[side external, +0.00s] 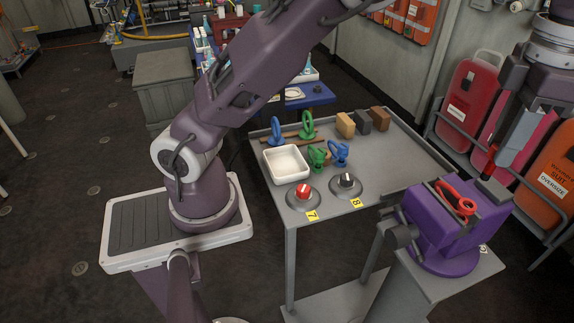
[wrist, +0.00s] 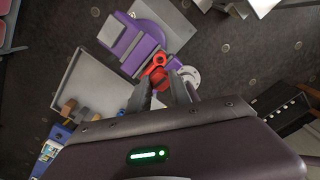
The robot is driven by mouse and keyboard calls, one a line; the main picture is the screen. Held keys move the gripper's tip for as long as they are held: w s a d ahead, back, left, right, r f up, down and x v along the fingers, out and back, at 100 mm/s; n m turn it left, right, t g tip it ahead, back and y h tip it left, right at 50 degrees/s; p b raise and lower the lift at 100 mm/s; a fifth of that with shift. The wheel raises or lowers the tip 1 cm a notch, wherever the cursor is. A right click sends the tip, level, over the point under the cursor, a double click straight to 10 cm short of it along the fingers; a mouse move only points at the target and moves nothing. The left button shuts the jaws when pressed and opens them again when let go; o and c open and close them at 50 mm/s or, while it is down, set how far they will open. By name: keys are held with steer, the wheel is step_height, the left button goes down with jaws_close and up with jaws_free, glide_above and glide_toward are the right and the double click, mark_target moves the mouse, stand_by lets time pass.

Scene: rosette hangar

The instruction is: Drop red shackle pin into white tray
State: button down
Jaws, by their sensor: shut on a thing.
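The white tray (side external: 286,164) is an empty square dish at the left of the grey bench. My gripper (side external: 492,158) is at the right, just above the purple vise (side external: 440,232). It is shut on the red shackle pin (side external: 489,165), of which only a small red part shows beside the dark fingers. A red shackle (side external: 457,200) sits in the vise top. In the wrist view, my fingers (wrist: 163,90) close around red at their tips, with the red shackle (wrist: 156,64) just beyond. Where the pin ends and the shackle begins is unclear there.
Blue and green shackles (side external: 318,156) stand around the tray. A red knob (side external: 303,194) and a black knob (side external: 347,182) are at the bench front. Several small blocks (side external: 362,121) stand at the back. The right half of the bench top (side external: 400,155) is clear.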

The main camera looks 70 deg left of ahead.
steer(key=s+a+f+n, duration=0.15)
steer(key=a+f, duration=0.25)
steer(key=a, duration=0.9)
steer(key=s+a+f, duration=0.3)
steer(key=a, duration=1.1)
steer(key=s+a+f+m, duration=0.1)
steer(key=s+a+f, duration=0.35)
steer(key=s, duration=0.35)
steer(key=s+a+f+m, duration=0.1)
steer(key=s+a+f, duration=0.3)
steer(key=s, duration=0.5)
steer(key=shift+n, duration=0.25)
steer(key=shift+w+a+f, duration=0.15)
steer(key=shift+a+f, duration=0.05)
steer(key=shift+f, duration=0.8)
steer(key=shift+w+a+f, duration=0.15)
steer(key=shift+f, duration=0.8)
steer(key=c, duration=1.1)
jaws_free()
